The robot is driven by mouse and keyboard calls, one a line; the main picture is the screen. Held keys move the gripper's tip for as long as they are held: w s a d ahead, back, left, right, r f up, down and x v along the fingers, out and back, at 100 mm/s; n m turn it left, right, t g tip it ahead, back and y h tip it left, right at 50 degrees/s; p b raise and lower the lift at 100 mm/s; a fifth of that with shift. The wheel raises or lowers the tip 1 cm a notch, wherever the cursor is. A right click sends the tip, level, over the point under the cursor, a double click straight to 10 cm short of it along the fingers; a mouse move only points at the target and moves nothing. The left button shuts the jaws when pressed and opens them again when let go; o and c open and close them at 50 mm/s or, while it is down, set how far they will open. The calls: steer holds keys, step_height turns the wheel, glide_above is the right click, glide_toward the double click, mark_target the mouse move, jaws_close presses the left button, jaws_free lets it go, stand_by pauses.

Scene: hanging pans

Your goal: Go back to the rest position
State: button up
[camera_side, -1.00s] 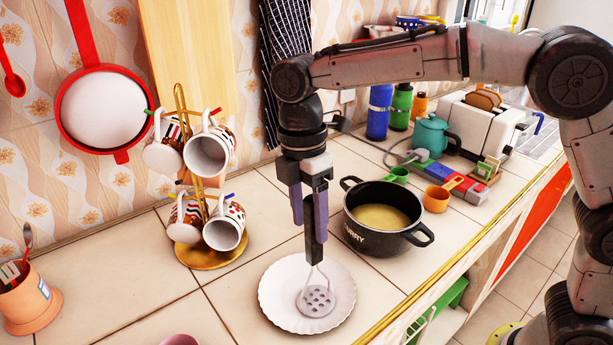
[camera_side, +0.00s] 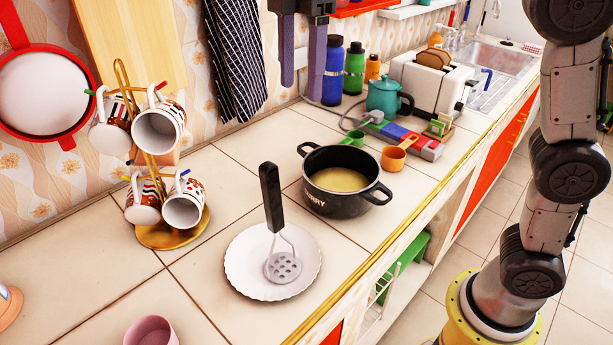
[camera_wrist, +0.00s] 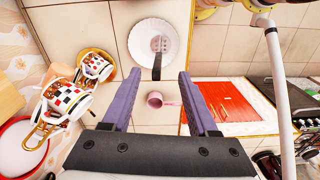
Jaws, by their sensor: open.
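My gripper (camera_side: 302,85) hangs at the top of the side view, high above the counter, with its purple fingers apart and nothing between them. In the wrist view my gripper (camera_wrist: 160,77) also shows spread, empty fingers. A masher with a black handle (camera_side: 271,198) stands on its grey perforated head on a white scalloped plate (camera_side: 245,275), well clear of my gripper. The wrist view shows the masher handle (camera_wrist: 157,66) and the plate (camera_wrist: 140,42) beyond the fingertips. My wrist and upper arm are mostly out of the side view.
A black pot (camera_side: 340,203) of yellowish food stands right of the plate. A mug rack (camera_side: 172,236) with several mugs is at left. A pink cup (camera_side: 150,330) sits in front. Bottles (camera_side: 354,72), a teal kettle (camera_side: 384,98) and a toaster (camera_side: 430,82) stand at the back.

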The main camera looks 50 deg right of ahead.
steer(key=s+d+f+m+t, duration=0.25)
steer(key=s+d+m, duration=0.35)
steer(key=s+d, duration=0.6)
steer(key=s+d+f+m+t, duration=0.1)
steer(key=s+f+m, duration=0.2)
steer(key=f+m, duration=0.2)
steer(key=s+d+f+m+t, duration=0.1)
steer(key=s+f+m, duration=0.3)
steer(key=f, duration=0.4)
steer(key=shift+f+m+t+h, duration=0.15)
steer(key=shift+m+t+h, duration=0.15)
steer(key=shift+m+t, duration=0.5)
stand_by(0.4)
